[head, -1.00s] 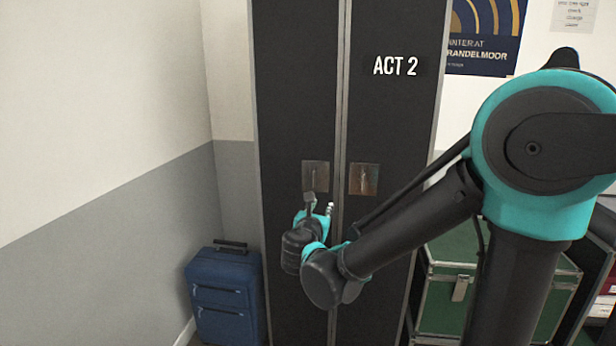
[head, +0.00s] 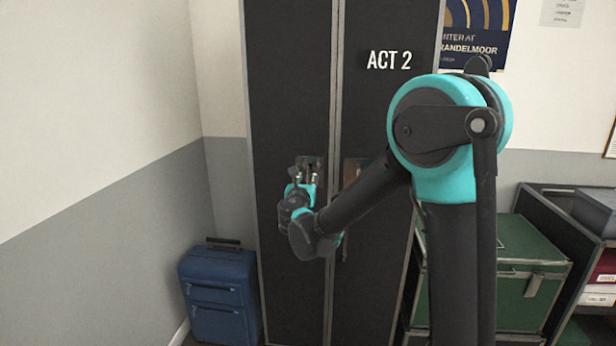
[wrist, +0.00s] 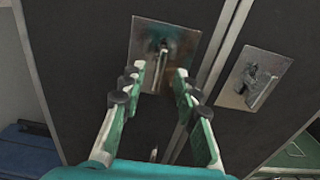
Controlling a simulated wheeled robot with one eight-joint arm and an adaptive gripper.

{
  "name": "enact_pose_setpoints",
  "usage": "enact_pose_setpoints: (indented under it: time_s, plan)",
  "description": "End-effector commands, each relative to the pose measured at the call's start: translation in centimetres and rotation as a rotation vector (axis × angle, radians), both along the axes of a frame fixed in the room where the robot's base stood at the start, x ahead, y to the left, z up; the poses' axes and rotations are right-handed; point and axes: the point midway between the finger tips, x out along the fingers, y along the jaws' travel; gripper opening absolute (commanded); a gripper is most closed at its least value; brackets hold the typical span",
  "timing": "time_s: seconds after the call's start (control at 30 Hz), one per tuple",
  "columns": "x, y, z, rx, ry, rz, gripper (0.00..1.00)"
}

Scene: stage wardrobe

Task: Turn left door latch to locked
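The tall dark wardrobe's left door (head: 287,90) carries a metal latch plate, seen in the wrist view as the left latch (wrist: 160,58) with a small upright lever in its middle. My gripper (wrist: 158,76) is open, its two fingers on either side of the lever's lower part; I cannot tell whether they touch it. In the head view my gripper (head: 305,172) is in front of the left plate and covers most of it. The right latch (wrist: 257,78) shows in the wrist view on the right door (head: 385,100), its lever tilted in the picture.
A blue suitcase (head: 218,295) stands on the floor left of the wardrobe. A green trunk (head: 530,250) and a dark shelf unit (head: 560,205) stand to the right. A grey wall (head: 90,240) runs along the left side.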

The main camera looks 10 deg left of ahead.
Motion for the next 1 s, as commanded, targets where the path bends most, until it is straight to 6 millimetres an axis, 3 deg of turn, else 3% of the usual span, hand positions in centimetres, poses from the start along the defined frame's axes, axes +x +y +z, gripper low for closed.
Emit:
enact_pose_setpoints:
  time_s: [0.23, 0.63, 0.9, 1.0]
  plan:
    - [3.1, -0.1, 0.0, 0.0, 0.0, -0.001, 0.31]
    - [3.8, -0.1, 0.0, 0.0, 0.0, 0.0, 0.31]
    - [3.8, -0.1, 0.0, 0.0, 0.0, 0.0, 0.0]
    - [3.8, -0.1, 0.0, 0.001, 0.0, -0.001, 0.0]
